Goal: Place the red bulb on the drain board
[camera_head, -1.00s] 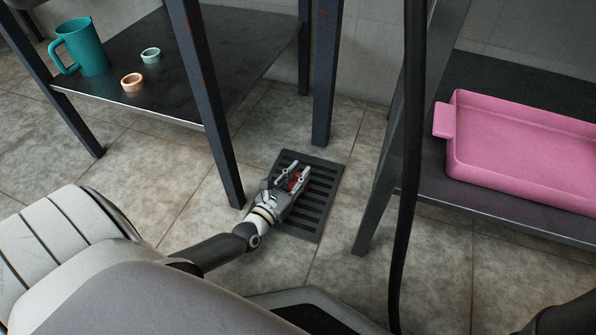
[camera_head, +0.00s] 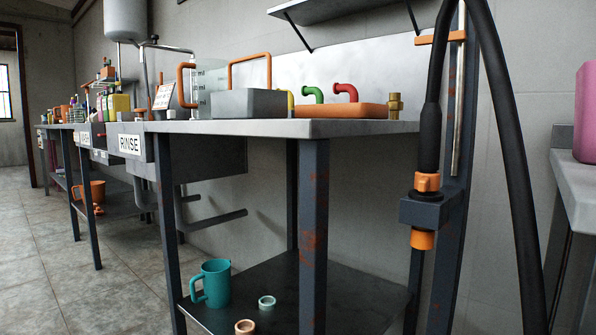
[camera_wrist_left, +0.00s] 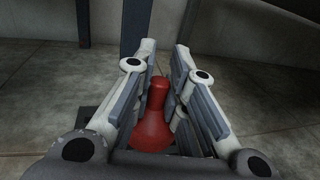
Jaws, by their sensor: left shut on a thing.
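The red bulb (camera_wrist_left: 152,128), round at its base with a narrower neck, sits between the fingers of my left gripper (camera_wrist_left: 165,56) in the left wrist view. The gripper is shut on it. The floor lies behind the gripper in that view. Neither the bulb nor my grippers show in the head view. A grey work surface (camera_head: 364,127) beside the sink marked RINSE (camera_head: 130,145) runs across the head view; I cannot tell which part is the drain board.
On the surface stand a grey box (camera_head: 235,104) with an orange handle and an orange tray (camera_head: 345,111) with curved coloured pieces. A teal jug (camera_head: 216,284) is on the lower shelf. A black hose (camera_head: 506,120) hangs at the right.

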